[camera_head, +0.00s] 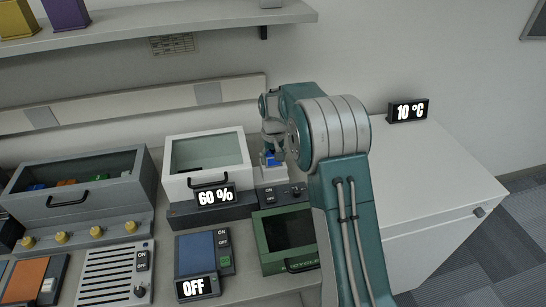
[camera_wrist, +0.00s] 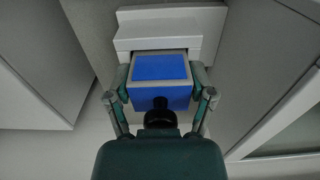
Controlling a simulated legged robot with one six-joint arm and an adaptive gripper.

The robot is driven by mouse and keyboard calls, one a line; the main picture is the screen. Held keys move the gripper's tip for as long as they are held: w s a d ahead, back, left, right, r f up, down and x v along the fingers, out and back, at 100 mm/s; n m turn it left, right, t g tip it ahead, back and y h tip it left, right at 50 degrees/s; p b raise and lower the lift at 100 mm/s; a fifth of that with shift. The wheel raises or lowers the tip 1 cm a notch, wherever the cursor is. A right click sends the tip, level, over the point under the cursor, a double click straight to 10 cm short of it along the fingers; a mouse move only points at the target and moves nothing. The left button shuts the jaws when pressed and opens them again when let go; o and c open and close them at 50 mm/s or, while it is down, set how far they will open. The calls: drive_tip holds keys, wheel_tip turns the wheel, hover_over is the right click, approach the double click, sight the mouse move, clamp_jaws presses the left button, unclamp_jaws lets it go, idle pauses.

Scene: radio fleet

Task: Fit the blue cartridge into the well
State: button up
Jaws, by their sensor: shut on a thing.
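The blue cartridge (camera_wrist: 160,67) has a blue top panel with a pale border and a blue near face. It lies between the two fingers of my gripper (camera_wrist: 160,84), which is shut on its sides. In the head view the cartridge (camera_head: 268,160) shows as a small blue patch below my gripper (camera_head: 272,148), partly hidden by it. A pale stepped block (camera_wrist: 158,38) is right against the cartridge's far edge in the wrist view. In the head view this pale grey unit (camera_head: 271,177) stands under the cartridge. The well's opening is hidden, and I cannot tell how deep the cartridge sits.
A white lidded box (camera_head: 207,158) with a 60 % sign (camera_head: 215,196) stands just left of my gripper. A grey bin (camera_head: 80,190) is farther left. The white counter (camera_head: 440,170) at right is mostly clear.

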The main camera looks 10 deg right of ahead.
drive_tip(key=o, duration=1.1)
drive_tip(key=shift+o, duration=0.2)
wheel_tip(320, 180, up, 12)
drive_tip(key=shift+f, duration=0.1)
idle(0.4)
